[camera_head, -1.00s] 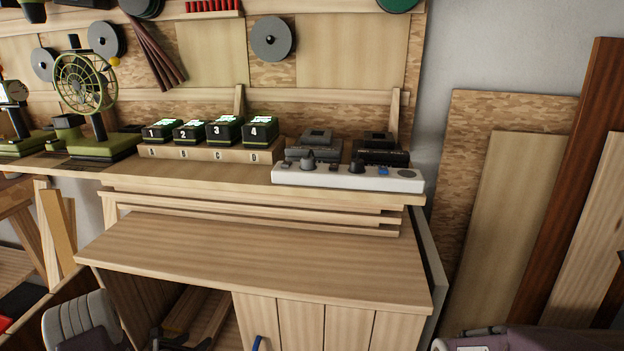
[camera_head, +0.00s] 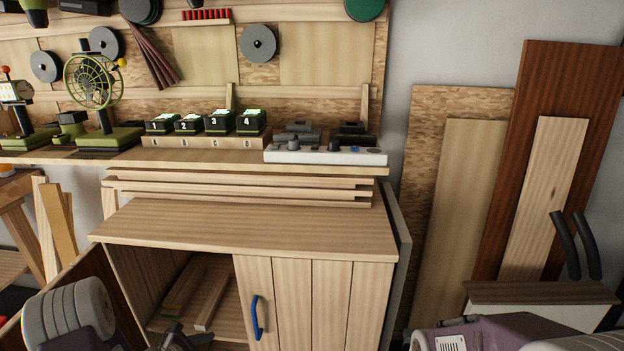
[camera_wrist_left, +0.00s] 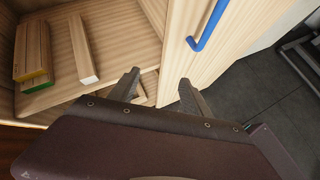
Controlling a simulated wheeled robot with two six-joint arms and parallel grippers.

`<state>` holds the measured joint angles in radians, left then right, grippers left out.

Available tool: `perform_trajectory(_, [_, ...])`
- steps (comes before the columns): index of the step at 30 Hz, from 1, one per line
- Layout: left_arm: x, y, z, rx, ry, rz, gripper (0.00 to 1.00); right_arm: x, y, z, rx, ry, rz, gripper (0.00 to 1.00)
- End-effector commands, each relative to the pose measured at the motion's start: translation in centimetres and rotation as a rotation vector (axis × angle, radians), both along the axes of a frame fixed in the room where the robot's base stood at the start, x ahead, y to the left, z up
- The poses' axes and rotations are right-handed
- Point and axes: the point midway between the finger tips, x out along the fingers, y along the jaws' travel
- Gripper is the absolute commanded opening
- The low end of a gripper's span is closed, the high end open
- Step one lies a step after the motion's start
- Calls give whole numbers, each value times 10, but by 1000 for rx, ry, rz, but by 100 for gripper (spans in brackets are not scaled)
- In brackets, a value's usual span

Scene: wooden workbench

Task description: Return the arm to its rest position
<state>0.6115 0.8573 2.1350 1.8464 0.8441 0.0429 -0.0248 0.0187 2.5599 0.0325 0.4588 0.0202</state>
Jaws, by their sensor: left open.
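My left gripper (camera_head: 182,338) is at the bottom edge of the head view, in front of the open cabinet (camera_head: 190,255). In the left wrist view its two dark fingers (camera_wrist_left: 159,92) are spread apart with nothing between them. They are in front of the cabinet opening, near the edge of the door with the blue handle (camera_head: 257,318). My left arm (camera_head: 70,315) comes in at the lower left. My right arm (camera_head: 475,335) shows at the lower right, and its gripper is out of view.
Wooden pieces (camera_head: 212,300) lie inside the cabinet; they also show in the left wrist view (camera_wrist_left: 82,50). Above is a shelf (camera_head: 225,168) with numbered boxes (camera_head: 219,122) and a white control panel (camera_head: 325,155). Boards (camera_head: 455,215) lean on the right wall. The cabinet top (camera_head: 250,228) is clear.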

Motion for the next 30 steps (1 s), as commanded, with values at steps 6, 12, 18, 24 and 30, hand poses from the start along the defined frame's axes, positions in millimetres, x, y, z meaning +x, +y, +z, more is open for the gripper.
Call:
perform_trajectory(6, [-56, -84, 29, 201, 2, -549, 56, 0, 0, 0, 0, 0, 0, 56])
perform_trajectory(12, [-147, -119, 50, 581, -57, -1286, 56, 0, 0, 0, 0, 0, 0, 56])
perform_trajectory(18, [-184, -100, 67, 961, -178, -1832, 56, 0, 0, 0, 0, 0, 0, 56])
perform_trajectory(24, [-186, -85, 111, 1237, -297, -2157, 56, -1, 0, 27, 0, 2, 0, 56])
perform_trajectory(30, [-187, -85, 178, 1228, -291, -2150, 56, 0, 0, 95, 0, 0, 0, 56])
